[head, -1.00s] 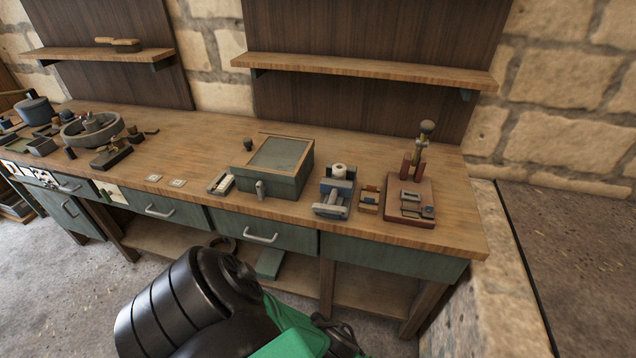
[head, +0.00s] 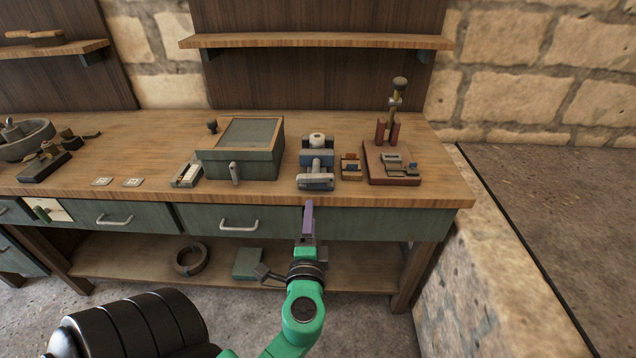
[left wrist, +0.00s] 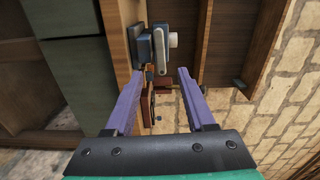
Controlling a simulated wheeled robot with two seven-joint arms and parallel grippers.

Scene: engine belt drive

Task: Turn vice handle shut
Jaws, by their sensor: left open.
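The blue vice (head: 311,158) stands near the bench's front edge, right of the green box, with a white round piece (head: 317,139) at its top. Its grey handle (head: 317,170) is at the front, facing me; its exact angle is too small to tell. My left gripper (head: 309,207) is in front of the bench edge, below and short of the vice. In the left wrist view its purple fingers (left wrist: 158,73) are spread and empty, with the vice (left wrist: 147,48) beyond them, apart from them. My right gripper is not in view.
A green box (head: 240,165) stands left of the vice. A small wooden tray (head: 351,168) and a red-based press (head: 391,165) stand close on its right. The bench edge and drawer front (head: 390,222) lie close behind my left gripper. A shelf (head: 320,41) hangs above.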

